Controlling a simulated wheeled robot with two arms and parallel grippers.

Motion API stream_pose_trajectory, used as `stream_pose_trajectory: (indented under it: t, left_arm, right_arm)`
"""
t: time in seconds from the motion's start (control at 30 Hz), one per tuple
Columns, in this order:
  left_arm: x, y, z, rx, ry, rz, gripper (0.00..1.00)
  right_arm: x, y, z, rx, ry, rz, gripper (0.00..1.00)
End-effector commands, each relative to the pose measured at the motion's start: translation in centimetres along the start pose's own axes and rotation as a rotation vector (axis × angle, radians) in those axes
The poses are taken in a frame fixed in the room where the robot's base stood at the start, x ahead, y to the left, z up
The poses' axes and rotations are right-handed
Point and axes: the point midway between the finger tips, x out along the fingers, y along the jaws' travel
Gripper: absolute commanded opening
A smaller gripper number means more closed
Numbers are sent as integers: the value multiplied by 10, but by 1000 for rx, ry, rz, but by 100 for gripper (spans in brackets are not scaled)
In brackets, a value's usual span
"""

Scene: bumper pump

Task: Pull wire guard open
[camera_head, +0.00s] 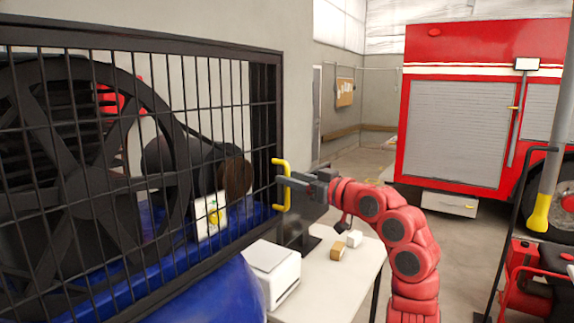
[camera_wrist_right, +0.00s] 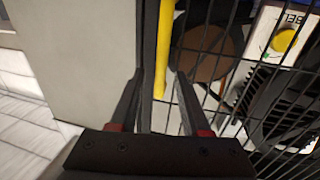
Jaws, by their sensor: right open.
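The wire guard (camera_head: 262,100) is a black barred mesh panel in a dark frame on the left of the head view. It stands in front of a large black wheel and a blue tank. A yellow handle (camera_head: 287,186) is on the guard's right edge. My right gripper (camera_head: 282,180) is at this handle and open. In the right wrist view the yellow handle (camera_wrist_right: 164,50) runs between the two fingers of my right gripper (camera_wrist_right: 157,78), with gaps beside it. The guard's bars show behind it. My left gripper is not in view.
A white table (camera_head: 345,270) with a white box (camera_head: 271,270) and small blocks stands below the handle. A red fire truck (camera_head: 470,110) is at the back right. Red equipment (camera_head: 535,275) stands at the lower right. Open floor lies between.

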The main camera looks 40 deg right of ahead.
Motion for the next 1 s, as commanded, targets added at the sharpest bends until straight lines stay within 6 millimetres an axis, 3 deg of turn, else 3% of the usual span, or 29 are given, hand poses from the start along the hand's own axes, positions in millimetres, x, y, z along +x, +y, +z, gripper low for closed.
stream_pose_trajectory:
  t: [0.2,0.5,0.77,1.0]
  left_arm:
    - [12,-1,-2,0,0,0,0]
    - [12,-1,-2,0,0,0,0]
    - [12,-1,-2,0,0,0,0]
    - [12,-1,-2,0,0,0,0]
  right_arm:
    - [20,0,-1,-2,-1,0,47]
    - [22,0,1,-2,-1,0,47]
    - [22,0,1,-1,0,0,0]
    - [22,0,1,-1,0,0,0]
